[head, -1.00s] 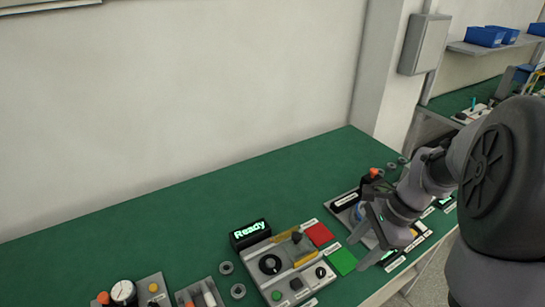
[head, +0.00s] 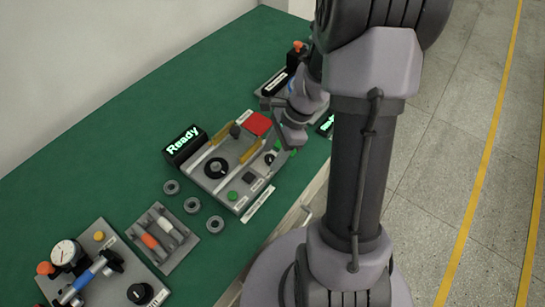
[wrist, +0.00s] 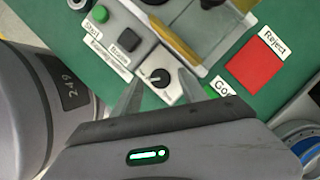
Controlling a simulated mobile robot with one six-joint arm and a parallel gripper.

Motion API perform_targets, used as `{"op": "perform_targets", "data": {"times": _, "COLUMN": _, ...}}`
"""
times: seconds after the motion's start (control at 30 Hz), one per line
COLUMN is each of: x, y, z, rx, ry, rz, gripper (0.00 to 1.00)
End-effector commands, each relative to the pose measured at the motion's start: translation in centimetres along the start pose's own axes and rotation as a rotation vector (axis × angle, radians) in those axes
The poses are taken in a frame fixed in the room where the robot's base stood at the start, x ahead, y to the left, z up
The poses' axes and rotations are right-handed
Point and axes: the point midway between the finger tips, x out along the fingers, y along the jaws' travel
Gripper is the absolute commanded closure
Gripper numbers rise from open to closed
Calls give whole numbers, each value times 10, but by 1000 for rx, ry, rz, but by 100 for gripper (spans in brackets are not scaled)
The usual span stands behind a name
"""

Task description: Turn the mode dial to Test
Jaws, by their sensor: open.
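A grey control panel (head: 204,187) lies on the green bench with a large black dial (head: 216,167) and a small black knob (head: 270,158). In the wrist view the small knob (wrist: 160,77) has a pointer mark and sits on a light plate. I cannot read a label that tells which one is the mode dial. My gripper (wrist: 159,92) is open and empty, its two fingertips on either side of the small knob in the picture. Contact cannot be told. In the head view my gripper (head: 272,122) is over the panel's right end.
A display reading "Ready" (head: 184,145) stands behind the panel. The red Reject pad (wrist: 265,62) is beside it. Green Start (wrist: 101,14) and dark (wrist: 122,43) buttons are close to the small knob. Loose rings (head: 192,205) and a tool tray (head: 162,238) lie to the left.

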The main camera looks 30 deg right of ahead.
Motion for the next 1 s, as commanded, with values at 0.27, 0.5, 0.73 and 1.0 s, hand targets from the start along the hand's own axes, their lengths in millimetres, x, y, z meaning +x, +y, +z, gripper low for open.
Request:
{"op": "perform_targets", "data": {"times": 0.27, "x": 2, "y": 0, "z": 0, "rx": 0, "ry": 0, "rz": 0, "gripper": 50}}
{"op": "perform_targets", "data": {"times": 0.5, "x": 2, "y": 0, "z": 0, "rx": -1, "ry": 0, "rz": 0, "gripper": 95}}
{"op": "perform_targets", "data": {"times": 0.73, "x": 2, "y": 0, "z": 1, "rx": -6, "ry": 0, "rz": 3, "gripper": 100}}
{"op": "perform_targets", "data": {"times": 1.0, "x": 0, "y": -1, "z": 2, "rx": -98, "ry": -1, "rz": 41, "gripper": 100}}
